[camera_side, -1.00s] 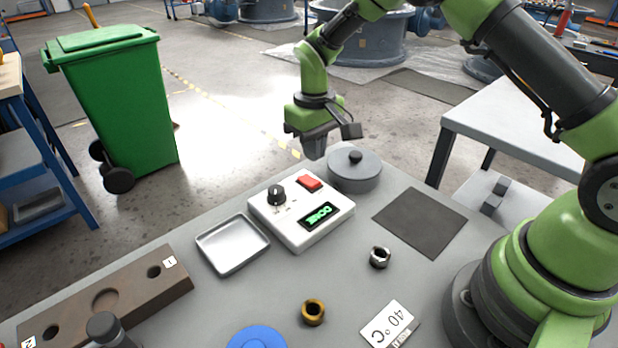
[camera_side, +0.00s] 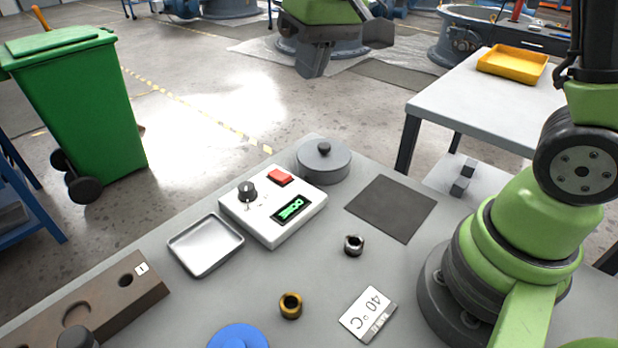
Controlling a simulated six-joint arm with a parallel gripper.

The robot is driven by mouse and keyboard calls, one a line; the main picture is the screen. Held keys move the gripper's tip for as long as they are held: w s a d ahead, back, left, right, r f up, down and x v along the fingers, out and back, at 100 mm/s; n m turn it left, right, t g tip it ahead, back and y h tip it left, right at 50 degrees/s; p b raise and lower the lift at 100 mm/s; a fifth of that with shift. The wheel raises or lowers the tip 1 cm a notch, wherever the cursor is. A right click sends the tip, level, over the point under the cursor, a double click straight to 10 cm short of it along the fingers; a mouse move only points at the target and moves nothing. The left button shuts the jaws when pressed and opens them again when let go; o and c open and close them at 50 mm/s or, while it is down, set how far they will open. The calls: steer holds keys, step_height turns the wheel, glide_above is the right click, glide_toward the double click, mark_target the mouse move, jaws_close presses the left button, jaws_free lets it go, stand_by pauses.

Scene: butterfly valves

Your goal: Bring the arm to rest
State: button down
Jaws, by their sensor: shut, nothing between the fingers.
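My gripper (camera_side: 312,72) is shut and empty. It hangs high at the top of the side view, well above the table and apart from everything on it. The upper part of my arm runs out of the picture at the top.
A side table (camera_side: 470,95) holds a yellow tray (camera_side: 512,64).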

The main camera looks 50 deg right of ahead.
steer(key=s+r+m+t, duration=0.1)
steer(key=s+r+t, duration=0.1)
steer(key=s, duration=0.6)
steer(key=s+r+m+t+y, duration=0.1)
steer(key=s+r+t, duration=0.1)
steer(key=s, duration=0.7)
steer(key=shift+a+r, duration=0.4)
steer(key=shift+r, duration=0.2)
steer(key=w+f+n+g, duration=0.2)
steer(key=w, duration=1)
steer(key=w+d+f+n+g+h, duration=0.1)
steer(key=w+f+g, duration=0.1)
steer(key=w+f, duration=0.8)
steer(key=shift+w+f+n+h, duration=0.2)
steer(key=shift+f+n+h, duration=0.2)
steer(key=shift+f, duration=0.1)
steer(key=shift+f, duration=0.1)
